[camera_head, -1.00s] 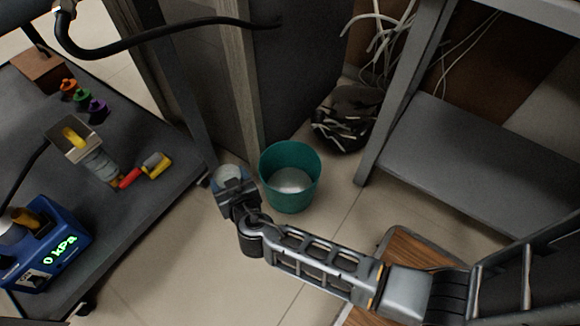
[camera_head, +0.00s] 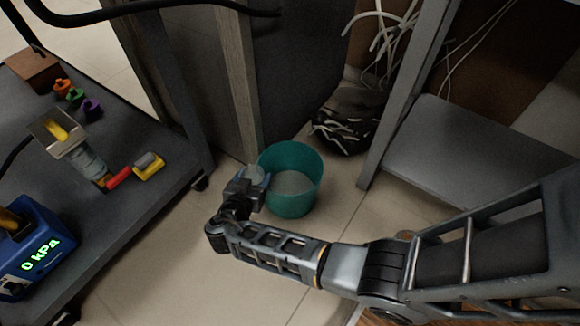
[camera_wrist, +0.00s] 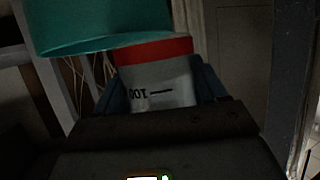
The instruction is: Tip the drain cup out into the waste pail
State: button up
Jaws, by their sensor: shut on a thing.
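The waste pail (camera_head: 291,205) is a teal open bucket on the floor, with pale grey material inside. My gripper (camera_head: 249,182) is at the pail's left rim. It is shut on the drain cup (camera_head: 254,173), a pale cup mostly hidden by the gripper in the head view. In the wrist view the cup (camera_wrist: 160,86) shows a red band at its top edge and dark lettering, between blue fingers. The pail (camera_wrist: 95,28) hangs over the upper left there, close to the red band. I cannot tell whether they touch, or what the cup holds.
A dark grey cart (camera_head: 130,215) stands left, with a blue gauge box (camera_head: 35,250) reading 0 kPa and a red-and-yellow tool (camera_head: 148,166). A grey post (camera_head: 240,90) rises behind the pail. A dark bag (camera_head: 350,120) and shelf (camera_head: 470,160) lie to the right.

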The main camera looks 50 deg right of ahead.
aim_at(261, 171)
jog(key=shift+d+r, duration=0.1)
jog(key=shift+d, duration=0.05)
jog(key=shift+s+d+r+m+y, duration=0.2)
jog(key=shift+d+r+m+y, duration=0.15)
jog(key=shift+d+y, duration=0.35)
jog(key=shift+s+d+r+m+y, duration=0.2)
jog(key=shift+d+m+y, duration=0.3)
jog(key=shift+y, duration=0.4)
jog(key=d+y+p, duration=0.1)
jog(key=p, duration=0.1)
jog(key=d+m+y+p, duration=0.1)
jog(key=p, duration=0.1)
jog(key=shift+s+d+y, duration=0.15)
jog(key=shift+s+y, duration=0.1)
jog(key=shift+y, duration=0.15)
jog(key=shift+d+f+p, duration=0.1)
jog(key=shift+p, duration=0.25)
jog(key=shift+d+f+m+y+p, duration=0.25)
jog(key=shift+f+y+p, duration=0.15)
jog(key=shift+y+p, duration=0.5)
jog(key=shift+r+m+t+y+p, duration=0.35)
jog(key=shift+y+p, duration=0.35)
jog(key=shift+p, duration=0.35)
jog(key=shift+s+r+m+t+y, duration=0.1)
jog(key=shift+r+m+t+y, duration=0.15)
jog(key=shift+y, duration=0.45)
